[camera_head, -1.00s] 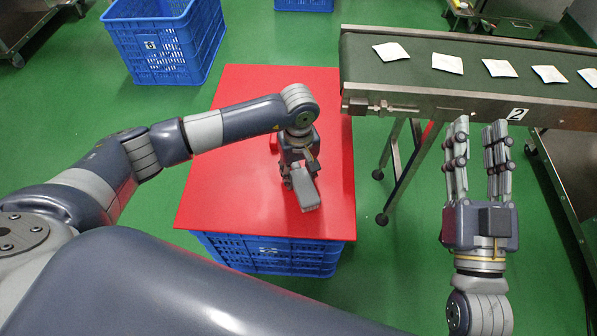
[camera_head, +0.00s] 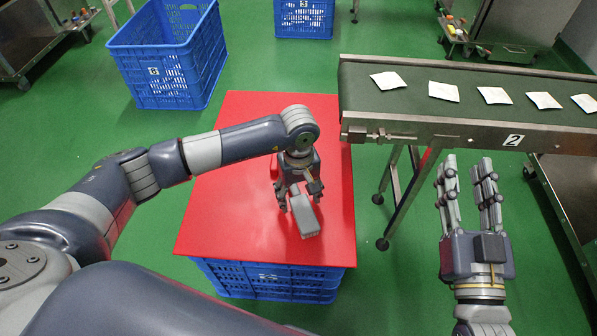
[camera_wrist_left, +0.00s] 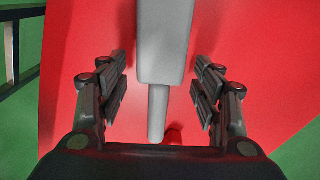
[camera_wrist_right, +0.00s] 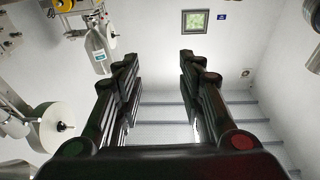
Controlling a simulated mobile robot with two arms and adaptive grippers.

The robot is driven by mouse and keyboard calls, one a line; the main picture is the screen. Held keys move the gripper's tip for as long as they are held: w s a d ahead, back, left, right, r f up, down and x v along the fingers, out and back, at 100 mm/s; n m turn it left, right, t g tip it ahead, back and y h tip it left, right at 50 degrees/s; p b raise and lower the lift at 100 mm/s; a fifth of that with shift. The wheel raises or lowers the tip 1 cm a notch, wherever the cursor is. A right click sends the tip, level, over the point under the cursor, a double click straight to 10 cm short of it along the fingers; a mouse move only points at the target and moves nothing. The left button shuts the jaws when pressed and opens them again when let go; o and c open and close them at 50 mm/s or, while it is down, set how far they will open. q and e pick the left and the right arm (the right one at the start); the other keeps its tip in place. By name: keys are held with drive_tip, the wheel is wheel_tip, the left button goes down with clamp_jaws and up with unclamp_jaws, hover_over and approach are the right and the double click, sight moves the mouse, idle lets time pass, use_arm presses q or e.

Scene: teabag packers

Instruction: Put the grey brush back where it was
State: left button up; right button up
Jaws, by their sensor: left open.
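The grey brush (camera_head: 306,216) lies on the red tabletop (camera_head: 235,225), its broad end toward the table's front edge. In the left wrist view its wide grey body (camera_wrist_left: 165,40) and thin handle (camera_wrist_left: 158,112) lie between my fingers. My left gripper (camera_head: 299,200) is open, pointing down over the brush. In the left wrist view the gripper (camera_wrist_left: 160,75) has a finger on each side of the brush, with a gap to both. My right gripper (camera_head: 467,170) is open and empty, right of the table. The right wrist view shows it (camera_wrist_right: 158,62) with nothing between its fingers.
A conveyor (camera_head: 420,125) with several white packets stands right of the table. A blue crate (camera_head: 270,278) is under the red top. Another blue crate (camera_head: 170,65) stands behind. The tabletop around the brush is mostly clear.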

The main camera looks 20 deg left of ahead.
sight(298, 198)
use_arm(q)
wheel_tip(298, 198, up, 10)
drive_tip(key=p, duration=0.2)
use_arm(e)
wheel_tip(298, 198, down, 12)
drive_tip(key=s+d+g+h, duration=0.2)
drive_tip(key=g, duration=0.4)
drive_tip(key=shift+g, duration=0.4)
use_arm(q)
drive_tip(key=shift+s+f, duration=0.1)
drive_tip(key=shift+s, duration=0.05)
use_arm(e)
drive_tip(key=shift+s+d, duration=0.1)
